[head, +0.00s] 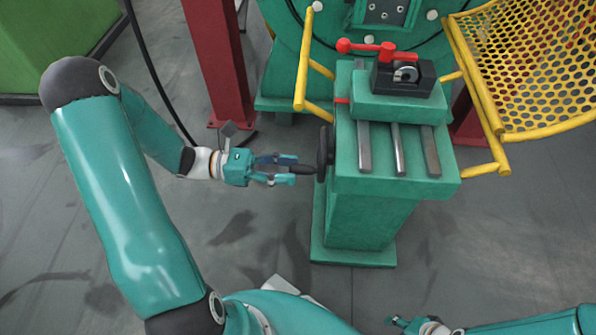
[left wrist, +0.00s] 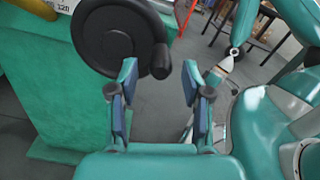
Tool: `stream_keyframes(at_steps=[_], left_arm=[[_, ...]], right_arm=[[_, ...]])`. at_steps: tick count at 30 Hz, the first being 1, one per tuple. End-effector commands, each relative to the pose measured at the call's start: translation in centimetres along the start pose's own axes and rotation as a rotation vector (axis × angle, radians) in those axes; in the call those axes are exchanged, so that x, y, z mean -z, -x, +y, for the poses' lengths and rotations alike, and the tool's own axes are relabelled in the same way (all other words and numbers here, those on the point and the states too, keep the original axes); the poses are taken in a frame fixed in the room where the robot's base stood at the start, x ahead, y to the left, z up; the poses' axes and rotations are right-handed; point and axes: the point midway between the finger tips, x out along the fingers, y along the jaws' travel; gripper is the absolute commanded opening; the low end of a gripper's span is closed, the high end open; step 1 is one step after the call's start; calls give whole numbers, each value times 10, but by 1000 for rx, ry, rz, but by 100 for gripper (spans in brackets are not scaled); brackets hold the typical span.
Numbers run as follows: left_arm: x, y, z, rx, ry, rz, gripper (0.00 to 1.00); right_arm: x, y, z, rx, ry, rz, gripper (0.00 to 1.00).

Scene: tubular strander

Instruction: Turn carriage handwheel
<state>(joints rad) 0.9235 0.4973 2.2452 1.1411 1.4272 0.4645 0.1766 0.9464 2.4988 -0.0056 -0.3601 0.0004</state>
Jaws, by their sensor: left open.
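The carriage handwheel (head: 323,153) is a dark disc on the left side of the green carriage stand, seen nearly edge-on in the head view. In the left wrist view the handwheel (left wrist: 115,38) is a black disc with a round hub. Its black handle (left wrist: 160,61) sticks out toward my left gripper. My left gripper (head: 293,169) is open and level with the handle, its fingertips around or just short of the handle's end.
The green stand (head: 370,222) carries metal rails (head: 399,150) and a clamp block with a red lever (head: 370,48). Yellow bars (head: 302,65) and a yellow mesh guard (head: 525,65) flank it. A red post (head: 218,65) stands behind my left arm. The floor left of the stand is clear.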

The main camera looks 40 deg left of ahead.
Motion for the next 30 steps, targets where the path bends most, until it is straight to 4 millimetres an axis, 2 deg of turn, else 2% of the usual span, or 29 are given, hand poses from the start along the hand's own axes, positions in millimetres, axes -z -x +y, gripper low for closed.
stream_keyframes(at_steps=[1,6,17,26,30], left_arm=[[1,-8,0,3,-1,0,49],[0,-24,0,1,0,0,49],[0,-28,0,-1,1,0,49],[0,-28,0,-1,0,0,0],[0,-28,0,-2,-2,0,0]], right_arm=[[0,-3,1,0,0,0,43],[0,-6,2,0,0,0,43],[0,-6,2,0,0,0,43],[0,-6,2,0,0,0,43],[0,-7,2,0,0,0,43]])
